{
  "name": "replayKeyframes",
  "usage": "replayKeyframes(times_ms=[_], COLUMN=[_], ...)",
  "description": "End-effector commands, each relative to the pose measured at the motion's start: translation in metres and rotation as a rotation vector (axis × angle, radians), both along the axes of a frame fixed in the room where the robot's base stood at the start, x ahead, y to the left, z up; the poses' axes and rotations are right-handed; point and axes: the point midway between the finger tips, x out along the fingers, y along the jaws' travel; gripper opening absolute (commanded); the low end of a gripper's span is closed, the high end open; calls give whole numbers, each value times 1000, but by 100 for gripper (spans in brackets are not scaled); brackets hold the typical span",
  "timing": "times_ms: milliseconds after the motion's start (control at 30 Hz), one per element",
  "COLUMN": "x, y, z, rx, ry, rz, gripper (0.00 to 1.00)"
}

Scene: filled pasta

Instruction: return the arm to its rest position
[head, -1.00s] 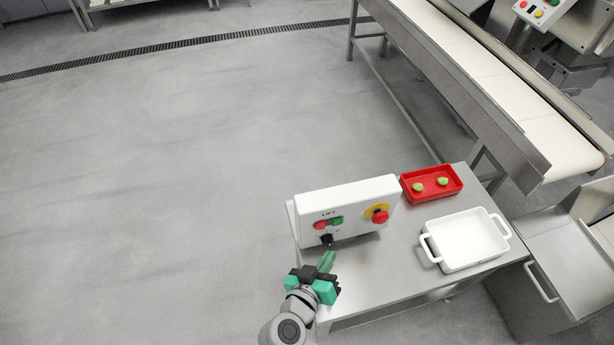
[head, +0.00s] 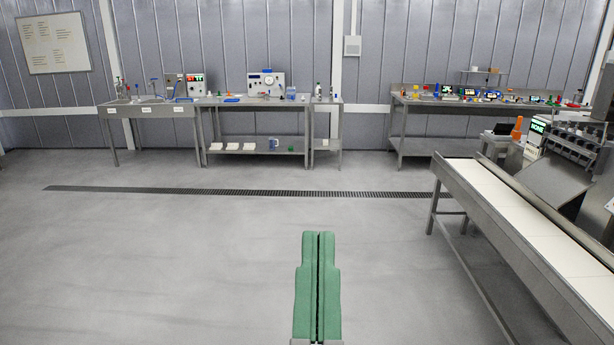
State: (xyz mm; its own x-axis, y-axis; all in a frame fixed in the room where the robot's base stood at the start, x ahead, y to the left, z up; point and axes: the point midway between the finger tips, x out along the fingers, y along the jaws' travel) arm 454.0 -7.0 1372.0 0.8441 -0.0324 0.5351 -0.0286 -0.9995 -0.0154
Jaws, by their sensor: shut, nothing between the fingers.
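My gripper (head: 318,236) shows at the bottom middle of the head view. Its two green fingers lie side by side, pointing away from me, with only a thin dark line between them. They are shut and hold nothing. The fingers show against open grey floor and touch nothing that I can see. The rest of my arm is out of the picture, below its lower edge.
A conveyor (head: 507,205) with a pale belt runs along the right side. A steel bench (head: 255,151) with devices stands by the far wall, and another bench (head: 420,150) is at the far right. The floor (head: 170,255) on the left and middle is clear.

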Motion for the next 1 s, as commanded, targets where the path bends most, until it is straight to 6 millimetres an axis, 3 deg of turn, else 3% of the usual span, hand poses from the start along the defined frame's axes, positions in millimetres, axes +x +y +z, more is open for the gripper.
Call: replayKeyframes(times_ms=[33, 100, 600, 700, 800, 1000], x=[-25, -16, -14, -14, -14, -14], y=[8, 7, 10, 10, 11, 11], z=[42, 94, 342, 376, 395, 399], rx=[-17, -12, -5, -4, -3, -2], ry=[-72, -47, -40, -39, -39, -38], rz=[33, 28, 43, 46, 48, 48], gripper=[0, 0, 0, 0, 0, 0])
